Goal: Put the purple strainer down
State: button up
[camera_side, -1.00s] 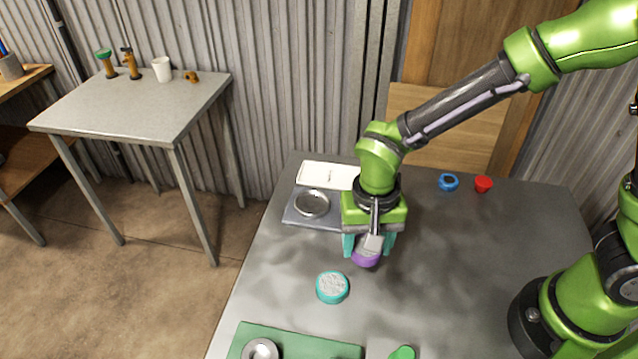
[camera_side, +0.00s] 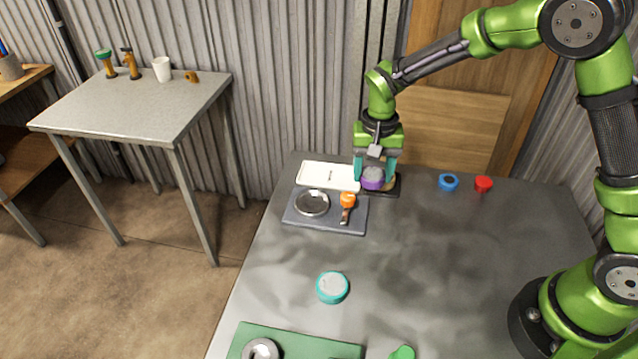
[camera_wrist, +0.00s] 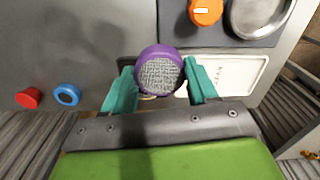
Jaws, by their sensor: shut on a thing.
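The purple strainer (camera_side: 372,183) has a purple rim and a grey mesh face. It also shows in the wrist view (camera_wrist: 158,73), between my teal fingers. My gripper (camera_side: 374,177) is shut on the strainer at the far side of the table. It holds the strainer over or at a small black tray (camera_side: 392,191), right beside a white tray (camera_side: 322,176). The black tray is partly hidden by the strainer and my fingers, and a tan patch shows on it. I cannot tell whether the strainer touches the tray.
Blue (camera_side: 448,182) and red (camera_side: 484,184) pieces stand to the right. A teal round piece (camera_side: 332,287) lies nearer. The table's middle is clear.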

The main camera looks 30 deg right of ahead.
send_over(344, 178)
jog(key=shift+a+f, duration=0.1)
jog(key=shift+f, duration=0.3)
jog(key=shift+w+f, duration=0.15)
jog(key=shift+f, duration=1.6)
jog(key=shift+f, duration=0.2)
jog(key=o, duration=1.1)
jog(key=shift+c, duration=0.2)
